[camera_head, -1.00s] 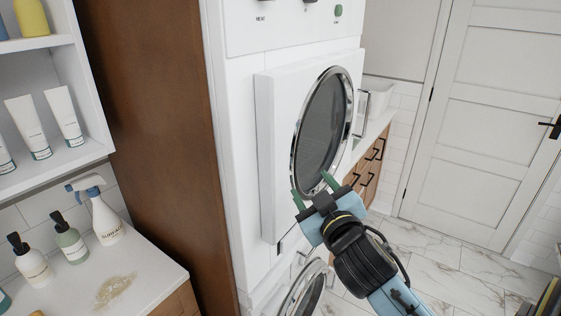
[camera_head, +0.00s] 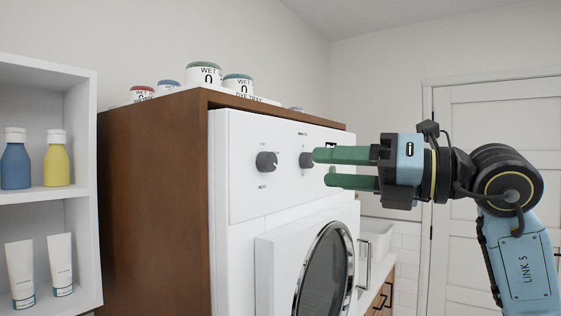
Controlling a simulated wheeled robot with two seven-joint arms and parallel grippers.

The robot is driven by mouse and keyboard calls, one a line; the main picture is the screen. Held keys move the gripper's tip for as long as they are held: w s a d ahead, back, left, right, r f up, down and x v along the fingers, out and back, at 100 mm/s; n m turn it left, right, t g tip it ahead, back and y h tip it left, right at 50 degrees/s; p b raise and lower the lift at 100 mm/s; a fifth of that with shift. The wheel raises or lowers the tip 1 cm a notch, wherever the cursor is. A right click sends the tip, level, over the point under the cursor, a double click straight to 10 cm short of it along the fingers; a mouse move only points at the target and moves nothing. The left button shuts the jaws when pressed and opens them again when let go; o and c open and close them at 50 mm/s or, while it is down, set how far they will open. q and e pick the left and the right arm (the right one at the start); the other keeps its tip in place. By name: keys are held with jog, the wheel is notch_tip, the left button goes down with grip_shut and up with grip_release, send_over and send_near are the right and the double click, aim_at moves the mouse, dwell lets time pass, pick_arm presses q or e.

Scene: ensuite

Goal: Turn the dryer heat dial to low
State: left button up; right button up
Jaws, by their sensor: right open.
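The white dryer (camera_head: 235,215) stands in a brown wooden surround, with its control panel facing right. A dark round dial (camera_head: 266,161) sits on the left part of the panel, with a label below that looks like "HEAT". A second dark dial (camera_head: 306,160) sits to its right, close to my fingertips. My right gripper (camera_head: 322,167) comes in from the right at panel height. Its two green fingers are apart with nothing between them. I cannot tell whether a finger touches the second dial. My left gripper is not in view.
The dryer's round glass door (camera_head: 325,275) is below the panel. Several jars, one green-lidded (camera_head: 204,74), stand on top of the surround (camera_head: 150,190). A white shelf (camera_head: 45,205) with bottles and tubes is at left. A white door (camera_head: 495,125) is behind my arm.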

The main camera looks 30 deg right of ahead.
jog(key=d+r+m+h, duration=0.1)
jog(key=d+h, duration=0.1)
jog(key=d, duration=0.1)
jog(key=p, duration=0.5)
send_near(273, 160)
jog(key=shift+m+t, duration=0.3)
jog(key=shift+t, duration=0.1)
jog(key=x, duration=0.7)
jog(key=shift+w+a+f, duration=0.1)
jog(key=shift+a+f, duration=0.1)
jog(key=shift+a, duration=0.05)
jog(key=shift+w+a+f+h+p, duration=0.1)
jog(key=shift+w+a+h+p, duration=0.15)
jog(key=shift+w, duration=0.3)
jog(key=c, duration=1)
